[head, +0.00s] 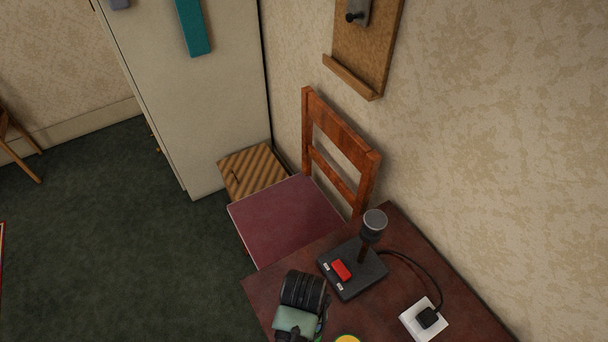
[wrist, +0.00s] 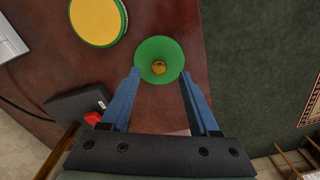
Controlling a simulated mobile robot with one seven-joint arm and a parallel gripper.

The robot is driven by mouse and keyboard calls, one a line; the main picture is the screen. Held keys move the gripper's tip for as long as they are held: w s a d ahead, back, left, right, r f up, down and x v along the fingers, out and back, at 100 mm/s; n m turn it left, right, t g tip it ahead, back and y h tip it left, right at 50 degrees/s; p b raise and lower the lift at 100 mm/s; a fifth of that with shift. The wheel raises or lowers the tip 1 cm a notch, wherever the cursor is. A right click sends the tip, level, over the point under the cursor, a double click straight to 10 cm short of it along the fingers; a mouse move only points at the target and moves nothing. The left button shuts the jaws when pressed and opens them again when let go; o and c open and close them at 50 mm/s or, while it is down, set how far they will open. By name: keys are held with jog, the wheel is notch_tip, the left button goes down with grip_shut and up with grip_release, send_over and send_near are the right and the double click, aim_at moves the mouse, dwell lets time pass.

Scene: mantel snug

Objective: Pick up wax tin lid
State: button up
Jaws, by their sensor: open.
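A green round lid with a small brass-coloured knob (wrist: 158,61), which I take to be the wax tin lid, shows in the wrist view over the dark red tabletop, near the table's edge. My gripper (wrist: 160,77) is open, with its two blue fingertips on either side of the lid's near part. I cannot tell whether they touch it. A round yellow-topped tin with a green rim (wrist: 97,20) stands to the left of the lid. In the head view only a sliver of yellow (head: 347,338) shows at the bottom edge, and the lid is not visible.
The tabletop (head: 460,318) holds a black-based microphone with a red button (head: 341,270) and a white socket plate (head: 424,320) with a plugged cable. A wooden chair (head: 287,217) stands against the table's far side. A striped box (head: 250,172) and pale cabinet (head: 190,90) are beyond.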

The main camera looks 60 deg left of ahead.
jog(key=shift+w+a+f, duration=0.1)
jog(key=shift+f, duration=1.7)
grip_shut()
